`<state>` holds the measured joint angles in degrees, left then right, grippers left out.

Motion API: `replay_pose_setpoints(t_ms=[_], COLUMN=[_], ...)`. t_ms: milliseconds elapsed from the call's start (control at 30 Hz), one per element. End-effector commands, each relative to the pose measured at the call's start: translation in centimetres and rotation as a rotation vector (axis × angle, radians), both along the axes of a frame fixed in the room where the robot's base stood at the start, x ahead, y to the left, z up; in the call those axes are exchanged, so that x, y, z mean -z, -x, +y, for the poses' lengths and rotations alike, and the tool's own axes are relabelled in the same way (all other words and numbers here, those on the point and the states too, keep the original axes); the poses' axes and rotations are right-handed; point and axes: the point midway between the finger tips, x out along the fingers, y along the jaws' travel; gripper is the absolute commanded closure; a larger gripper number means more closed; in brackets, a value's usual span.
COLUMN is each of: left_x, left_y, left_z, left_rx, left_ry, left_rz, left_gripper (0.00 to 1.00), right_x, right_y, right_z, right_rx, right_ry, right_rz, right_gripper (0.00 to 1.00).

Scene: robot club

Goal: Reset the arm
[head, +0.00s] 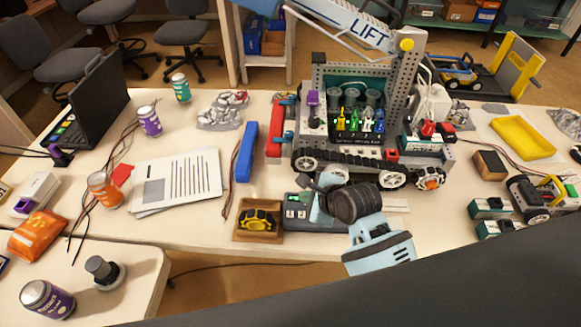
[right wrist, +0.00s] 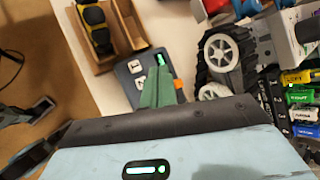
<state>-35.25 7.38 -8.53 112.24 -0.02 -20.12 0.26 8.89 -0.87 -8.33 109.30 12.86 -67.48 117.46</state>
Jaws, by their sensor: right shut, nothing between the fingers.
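The robot model with the arm marked LIFT (head: 371,36) stands on the table, its grey arm slanting up to the left. In front of it lies a dark grey control box (head: 299,224) with white keys. In the right wrist view the box (right wrist: 131,65) shows keys marked 1 and 2, a lit green strip and an orange part. My right gripper (head: 312,206) is over the box, shut and empty. Its greenish fingers (right wrist: 158,84) hide part of the box; I cannot tell whether they touch it. My left gripper is not in view.
A wooden tray (head: 240,235) holding a yellow-and-black part sits left of the box. A blue bar (head: 246,152) and papers (head: 178,178) lie farther left. The model's wheels (head: 393,180) stand close behind my right gripper. Small modules (head: 490,209) lie to the right.

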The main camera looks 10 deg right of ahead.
Motion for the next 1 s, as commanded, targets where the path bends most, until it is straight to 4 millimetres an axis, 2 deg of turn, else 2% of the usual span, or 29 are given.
replay_pose_setpoints(t_ms=[200, 367, 700, 1000], left_x=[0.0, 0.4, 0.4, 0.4], left_y=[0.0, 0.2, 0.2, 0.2], left_z=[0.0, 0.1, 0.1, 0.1], left_rx=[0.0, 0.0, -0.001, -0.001], left_ry=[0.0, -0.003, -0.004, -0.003], left_rz=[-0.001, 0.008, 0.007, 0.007], left_gripper=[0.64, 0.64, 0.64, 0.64], right_x=[0.0, 1.5, 5.0, 5.9], right_y=[0.0, 2.6, 13.1, 22.5], right_z=[0.0, -0.9, -4.1, -6.8], right_rx=[0.0, -0.109, -0.651, -1.221], right_ry=[0.0, 0.126, 0.61, 0.934], right_rz=[0.0, -0.001, -0.005, -0.005], right_gripper=[1.0, 1.0, 1.0, 1.0])
